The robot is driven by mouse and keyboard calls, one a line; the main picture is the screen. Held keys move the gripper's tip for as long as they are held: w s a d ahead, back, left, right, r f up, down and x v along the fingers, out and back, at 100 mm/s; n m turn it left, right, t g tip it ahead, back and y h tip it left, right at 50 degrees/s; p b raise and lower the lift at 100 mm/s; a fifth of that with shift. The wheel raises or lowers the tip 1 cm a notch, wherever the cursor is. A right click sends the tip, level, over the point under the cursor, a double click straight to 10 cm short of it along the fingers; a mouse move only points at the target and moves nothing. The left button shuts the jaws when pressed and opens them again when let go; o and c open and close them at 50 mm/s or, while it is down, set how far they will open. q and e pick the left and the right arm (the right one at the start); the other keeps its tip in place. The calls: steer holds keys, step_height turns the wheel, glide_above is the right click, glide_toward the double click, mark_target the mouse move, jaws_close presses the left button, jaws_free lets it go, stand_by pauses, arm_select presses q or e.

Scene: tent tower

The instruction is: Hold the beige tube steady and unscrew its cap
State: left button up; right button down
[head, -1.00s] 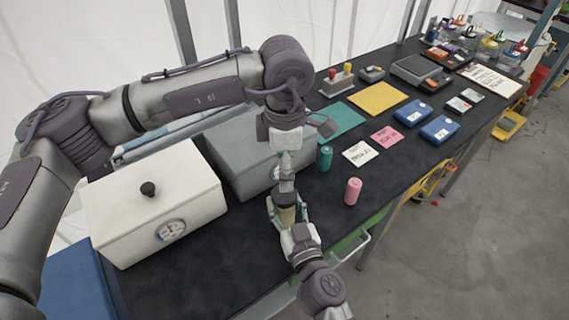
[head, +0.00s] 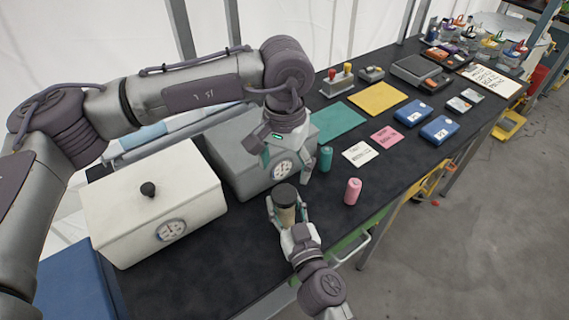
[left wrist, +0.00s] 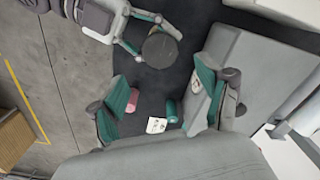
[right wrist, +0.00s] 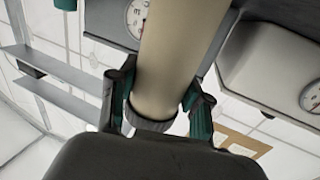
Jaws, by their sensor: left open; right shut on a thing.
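The beige tube (head: 288,215) stands upright at the table's front edge, with its dark round cap (head: 285,194) on top. My right gripper (head: 287,211) is shut around the tube. The tube also fills the middle of the right wrist view (right wrist: 178,55), between the teal finger pads (right wrist: 160,95), with a grey band at its lower end there. My left gripper (head: 286,165) is open and empty above the cap, apart from it. In the left wrist view the cap (left wrist: 160,50) shows as a dark disc near the spread fingers (left wrist: 165,98).
A pink tube (head: 353,191) and a green tube (head: 326,158) stand right of the beige one. A white box (head: 120,190) and a grey box (head: 225,150) with gauges stand to the left and behind. Mats, cards and blue trays (head: 440,130) lie farther right.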

mark_target(284, 193)
arm_select(q)
steer(key=shift+f+m, duration=0.15)
steer(key=shift+m, duration=0.45)
steer(key=shift+f, duration=3.9)
